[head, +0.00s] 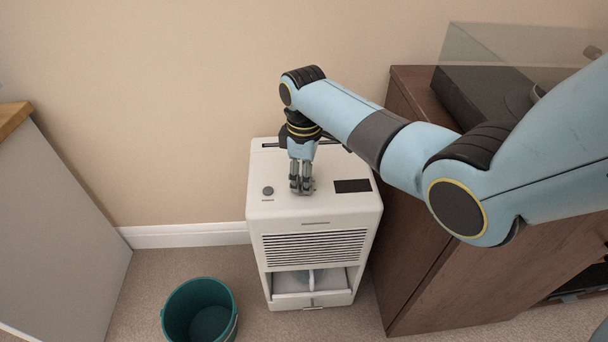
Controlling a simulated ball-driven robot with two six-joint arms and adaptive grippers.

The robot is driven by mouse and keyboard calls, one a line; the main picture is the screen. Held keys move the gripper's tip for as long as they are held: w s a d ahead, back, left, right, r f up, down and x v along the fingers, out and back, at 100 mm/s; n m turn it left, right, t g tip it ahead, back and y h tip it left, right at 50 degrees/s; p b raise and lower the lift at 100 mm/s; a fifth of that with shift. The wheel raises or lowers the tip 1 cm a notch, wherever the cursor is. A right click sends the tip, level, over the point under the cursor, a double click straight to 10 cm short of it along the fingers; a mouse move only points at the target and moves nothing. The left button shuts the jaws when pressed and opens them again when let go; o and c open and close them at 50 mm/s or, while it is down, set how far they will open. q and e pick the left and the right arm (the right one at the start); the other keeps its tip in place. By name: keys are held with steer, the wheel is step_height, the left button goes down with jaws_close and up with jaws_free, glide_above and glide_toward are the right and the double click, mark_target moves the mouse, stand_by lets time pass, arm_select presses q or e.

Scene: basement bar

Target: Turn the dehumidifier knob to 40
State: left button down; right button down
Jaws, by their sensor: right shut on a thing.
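The white dehumidifier (314,212) stands on the floor against the wall in the head view. Its top has a small dark round button (268,191) at the left and a black display panel (352,186) at the right. My right gripper (301,188) points down at the middle of the top, between these two, and is shut on the knob there. The gripper's fingers hide the knob and its markings, so I cannot read its setting. My left gripper is not in view.
A teal bucket (200,312) stands on the carpet in front, left of the dehumidifier. A brown wooden cabinet (409,255) stands close on the right with a black turntable (480,95) on top. A grey panel (55,235) with a wooden top is at the left.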

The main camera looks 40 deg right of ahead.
steer(key=shift+r+m+p, duration=0.2)
steer(key=shift+m+p, duration=0.7)
steer(key=shift+p, duration=0.05)
steer(key=m+p, duration=0.2)
steer(key=shift+m, duration=0.3)
steer(key=m+p, duration=0.1)
steer(key=m, duration=0.2)
steer(key=shift+f+m+p, duration=0.1)
steer(key=shift+m+p, duration=0.2)
steer(key=shift+p, duration=0.1)
steer(key=shift+f+m+p, duration=0.15)
steer(key=shift+m+p, duration=0.4)
steer(key=shift+m, duration=1.05)
steer(key=shift+a, duration=0.1)
steer(key=c, duration=1)
jaws_free()
